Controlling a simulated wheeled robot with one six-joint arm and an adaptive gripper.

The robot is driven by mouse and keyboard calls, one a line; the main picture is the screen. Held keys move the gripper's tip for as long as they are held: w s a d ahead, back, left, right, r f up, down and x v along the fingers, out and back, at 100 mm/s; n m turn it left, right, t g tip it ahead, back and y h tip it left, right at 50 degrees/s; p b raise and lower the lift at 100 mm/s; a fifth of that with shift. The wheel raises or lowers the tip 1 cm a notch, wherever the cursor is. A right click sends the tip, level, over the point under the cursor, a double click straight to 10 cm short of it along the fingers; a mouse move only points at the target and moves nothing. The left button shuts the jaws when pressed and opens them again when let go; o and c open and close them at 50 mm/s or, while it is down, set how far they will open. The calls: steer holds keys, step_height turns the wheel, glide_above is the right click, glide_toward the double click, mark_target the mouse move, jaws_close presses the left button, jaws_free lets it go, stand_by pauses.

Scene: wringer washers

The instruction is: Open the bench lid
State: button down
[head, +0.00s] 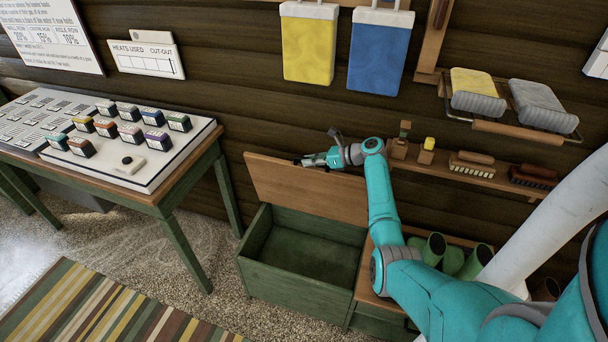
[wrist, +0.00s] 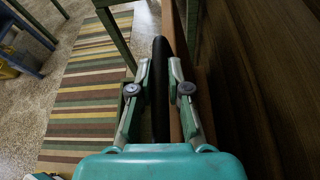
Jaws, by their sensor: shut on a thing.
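The bench lid (head: 320,195) is a brown wooden panel. In the head view it stands steeply raised along the back of the green bench box (head: 290,291). The box is open at the top and its inside looks empty. My gripper (head: 306,161) is at the lid's upper edge. In the wrist view my gripper (wrist: 160,72) has its fingers close about a black bar (wrist: 160,110) at the lid's edge, which looks like the lid's handle. The brown lid edge (wrist: 187,118) runs beside the bar, and the exact contact is partly hidden.
A table with a white panel (head: 140,172) stands left of the bench. A striped rug (head: 100,310) lies in front. Green boots (head: 452,262) stand right of the box behind my arm. A shelf with brushes (head: 470,165) is on the wooden wall above.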

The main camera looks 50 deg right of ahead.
steer(key=shift+w+d+r, duration=0.1)
steer(key=shift+w+d, duration=0.15)
steer(key=shift+d, duration=0.4)
steer(key=shift+w+d+r, duration=0.1)
steer(key=shift+w+d, duration=0.15)
steer(key=shift+d, duration=0.35)
steer(key=shift+w+d+r, duration=0.1)
steer(key=shift+w+d, duration=0.15)
steer(key=shift+d, duration=0.4)
steer(key=c, duration=1.1)
jaws_free()
steer(key=shift+c, duration=0.2)
steer(key=shift+r, duration=0.1)
step_height(320, 180, up, 10)
